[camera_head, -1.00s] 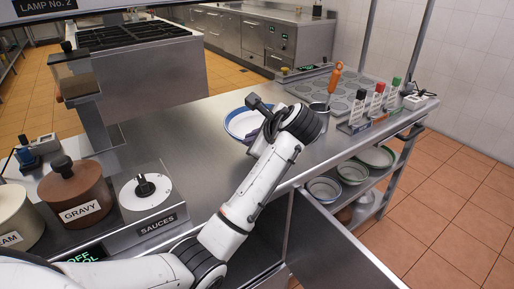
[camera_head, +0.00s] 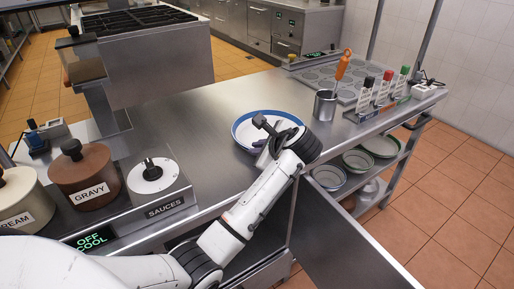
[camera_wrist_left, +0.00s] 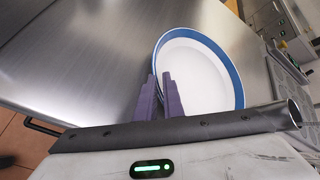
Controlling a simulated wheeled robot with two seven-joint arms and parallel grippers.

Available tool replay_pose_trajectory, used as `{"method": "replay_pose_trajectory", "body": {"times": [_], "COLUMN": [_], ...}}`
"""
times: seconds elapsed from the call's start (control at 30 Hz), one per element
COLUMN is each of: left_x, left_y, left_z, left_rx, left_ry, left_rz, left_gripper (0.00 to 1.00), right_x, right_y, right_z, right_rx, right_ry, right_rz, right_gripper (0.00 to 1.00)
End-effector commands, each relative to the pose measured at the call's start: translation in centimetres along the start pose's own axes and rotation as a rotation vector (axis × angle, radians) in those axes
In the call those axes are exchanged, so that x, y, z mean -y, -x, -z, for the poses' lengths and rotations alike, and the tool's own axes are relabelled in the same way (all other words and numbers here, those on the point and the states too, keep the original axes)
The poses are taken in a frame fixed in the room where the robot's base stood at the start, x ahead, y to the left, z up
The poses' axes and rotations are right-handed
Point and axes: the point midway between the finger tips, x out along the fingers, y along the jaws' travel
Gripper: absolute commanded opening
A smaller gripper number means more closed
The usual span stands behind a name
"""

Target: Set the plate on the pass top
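The plate (camera_head: 246,131) is white with a blue rim and shows over the steel counter in the middle of the head view. In the left wrist view the plate (camera_wrist_left: 200,75) extends up and right from the fingers. My left gripper (camera_head: 264,146) is at its near side, partly hidden by my wrist. In the wrist view the two purple fingers of the gripper (camera_wrist_left: 160,95) close around the plate's rim. I cannot tell whether the plate's underside touches the steel pass top (camera_head: 215,170). My right gripper is not in view.
Gravy (camera_head: 85,180) and sauce (camera_head: 152,177) wells are at left. Bowls (camera_head: 328,177) sit on a lower shelf. Bare counter lies left of the plate.

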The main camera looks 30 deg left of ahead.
Motion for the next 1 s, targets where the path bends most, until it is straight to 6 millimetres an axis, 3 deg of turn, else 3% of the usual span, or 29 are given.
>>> {"method": "replay_pose_trajectory", "body": {"times": [0.07, 0.47, 1.0], "left_x": [0.0, 0.2, 0.2], "left_y": [0.0, 0.6, 10.7], "left_z": [0.0, -0.1, -0.1], "left_rx": [0.0, -0.001, -0.002], "left_ry": [0.0, 0.001, 0.001], "left_rz": [0.0, 0.003, 0.003], "left_gripper": [0.22, 0.22, 0.22], "right_x": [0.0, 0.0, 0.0], "right_y": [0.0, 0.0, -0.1], "right_z": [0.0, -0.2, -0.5], "right_rx": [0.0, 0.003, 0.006], "right_ry": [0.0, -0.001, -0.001], "right_rz": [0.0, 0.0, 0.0], "right_gripper": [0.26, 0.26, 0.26]}}
